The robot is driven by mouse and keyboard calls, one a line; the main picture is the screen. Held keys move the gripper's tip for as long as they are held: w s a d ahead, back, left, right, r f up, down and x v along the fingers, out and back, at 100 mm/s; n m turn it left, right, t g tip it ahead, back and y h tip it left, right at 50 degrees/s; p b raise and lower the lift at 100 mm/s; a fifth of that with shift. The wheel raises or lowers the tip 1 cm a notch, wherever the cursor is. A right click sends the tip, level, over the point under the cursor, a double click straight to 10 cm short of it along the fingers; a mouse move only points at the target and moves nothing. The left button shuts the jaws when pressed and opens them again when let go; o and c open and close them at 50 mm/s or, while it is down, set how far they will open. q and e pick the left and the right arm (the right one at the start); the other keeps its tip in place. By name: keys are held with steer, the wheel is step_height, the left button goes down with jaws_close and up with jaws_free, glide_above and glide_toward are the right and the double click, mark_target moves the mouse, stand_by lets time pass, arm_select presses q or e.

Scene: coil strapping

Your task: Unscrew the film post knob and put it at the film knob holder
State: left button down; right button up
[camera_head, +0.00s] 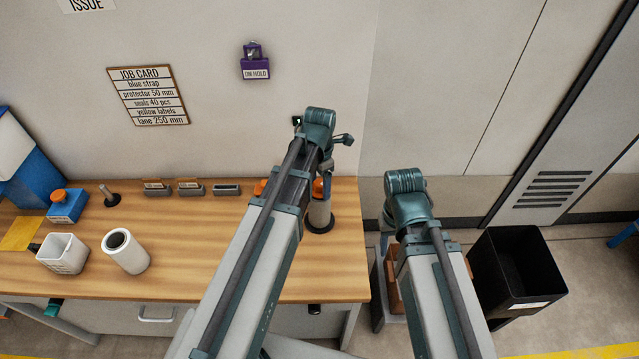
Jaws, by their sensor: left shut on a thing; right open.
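An orange knob (318,188) shows at the top of a white cylinder on a dark round base (320,224), at the right end of the bench; this looks like the film post. My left gripper (326,178) points down at the knob and is shut on it, partly hidden by my own wrist. The knob seems to sit at the top of the post; I cannot tell whether it is loose. A short dark peg on a round base (109,196) stands at the back left; I cannot tell if this is the knob holder. My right gripper is hidden below its arm.
A white roll (126,252), a white basket (62,254) and a blue box with an orange top (66,206) stand on the left of the bench (190,235). Small card holders (190,189) line the back. A black bin (517,270) stands on the floor at right.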

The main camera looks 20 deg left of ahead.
mark_target(320, 183)
arm_select(q)
steer(key=n, duration=0.4)
stand_by(0.3)
steer(key=shift+n, duration=1)
jaws_free()
step_height(320, 183, up, 4)
steer(key=p, duration=0.3)
steer(key=shift+f+p, duration=0.15)
steer(key=shift+p, duration=0.2)
steer(key=shift+f, duration=0.1)
